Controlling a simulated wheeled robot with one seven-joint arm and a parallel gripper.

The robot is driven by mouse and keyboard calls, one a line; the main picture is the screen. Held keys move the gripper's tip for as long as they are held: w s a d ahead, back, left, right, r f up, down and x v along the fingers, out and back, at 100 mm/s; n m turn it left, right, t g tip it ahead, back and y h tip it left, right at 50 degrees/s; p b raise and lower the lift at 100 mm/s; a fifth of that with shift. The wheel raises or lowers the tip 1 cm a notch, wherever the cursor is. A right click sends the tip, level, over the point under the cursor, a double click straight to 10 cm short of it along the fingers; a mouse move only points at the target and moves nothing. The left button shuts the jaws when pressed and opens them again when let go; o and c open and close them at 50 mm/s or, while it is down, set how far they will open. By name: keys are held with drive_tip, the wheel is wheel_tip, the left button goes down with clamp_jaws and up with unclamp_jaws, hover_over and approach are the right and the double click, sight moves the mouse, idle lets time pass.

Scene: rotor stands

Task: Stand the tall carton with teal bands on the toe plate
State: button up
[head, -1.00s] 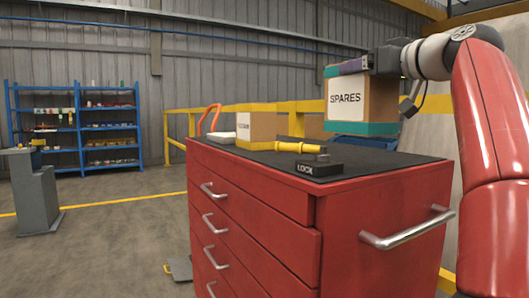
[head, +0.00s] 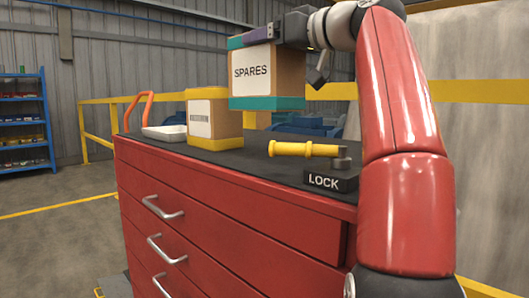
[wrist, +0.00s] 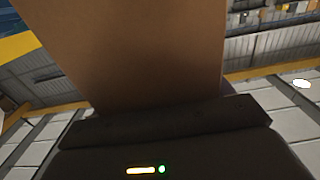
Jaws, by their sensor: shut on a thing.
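The tall carton with teal bands (head: 267,72) is brown, with a white SPARES label. It hangs upright in the air above the red drawer chest, its base clear of the top. My gripper (head: 259,34) is shut on its upper part. In the wrist view the carton's brown side (wrist: 140,50) fills the middle above the dark gripper body; the fingertips are hidden there. A grey plate (head: 115,287) shows partly on the floor at lower left, beside the chest; I cannot tell for sure that it is the toe plate.
An orange handle (head: 138,108) and yellow rail stand behind. Open floor lies left, before blue shelving (head: 24,120).

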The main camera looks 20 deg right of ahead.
sight(273, 92)
drive_tip(key=shift+f+b, duration=0.4)
drive_tip(key=shift+f, duration=4.3)
drive_tip(key=o, duration=1.9)
drive_tip(key=shift+f, duration=0.1)
drive_tip(key=shift+f, duration=0.1)
